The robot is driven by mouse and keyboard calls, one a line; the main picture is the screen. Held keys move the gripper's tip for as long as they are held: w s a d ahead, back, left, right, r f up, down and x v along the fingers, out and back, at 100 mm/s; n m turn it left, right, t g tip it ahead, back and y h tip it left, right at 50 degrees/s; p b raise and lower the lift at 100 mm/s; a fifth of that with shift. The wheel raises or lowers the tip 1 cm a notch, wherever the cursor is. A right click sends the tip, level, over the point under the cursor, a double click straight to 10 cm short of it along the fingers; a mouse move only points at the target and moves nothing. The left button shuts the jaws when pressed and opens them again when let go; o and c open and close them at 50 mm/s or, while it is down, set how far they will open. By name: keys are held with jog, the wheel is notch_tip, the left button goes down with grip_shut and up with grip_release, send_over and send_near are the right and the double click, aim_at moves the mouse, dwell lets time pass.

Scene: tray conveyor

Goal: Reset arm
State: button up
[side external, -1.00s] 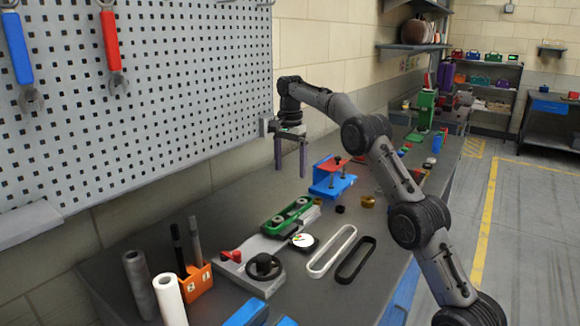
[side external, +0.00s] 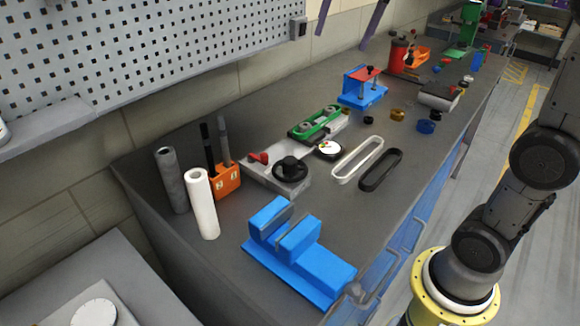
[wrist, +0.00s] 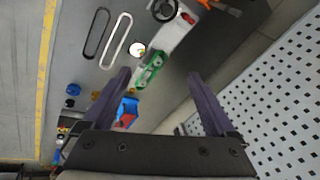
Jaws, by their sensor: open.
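My gripper (side external: 342,40) shows only as two dark purple fingers at the top edge of the side external view; the rest of its hand is cut off. The fingers are apart, with nothing between them, and hang above the bench near the wall. In the wrist view my gripper (wrist: 158,75) is also open and empty, with the bench below it. My arm's lower links stand at the right of the side view, and the upper links are out of frame.
The bench (side external: 300,110) holds a blue stand (side external: 362,88), green part (side external: 320,122), white belt (side external: 358,160), black belt (side external: 381,170), handwheel (side external: 290,170), orange holder (side external: 225,181), blue vise (side external: 298,250) and white roll (side external: 201,203). A pegboard (side external: 150,60) covers the wall.

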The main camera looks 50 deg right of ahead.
jog(key=s+a+f+n+t, duration=0.1)
jog(key=s+a+f+n, duration=0.1)
jog(key=s+f+n, duration=0.4)
jog(key=s+a+f+n, duration=0.3)
jog(key=s+f+n, duration=0.3)
jog(key=s+f, duration=0.5)
jog(key=shift+s+a+f+t+y, duration=0.3)
jog(key=shift+s+f+t, duration=0.1)
jog(key=shift+s, duration=0.35)
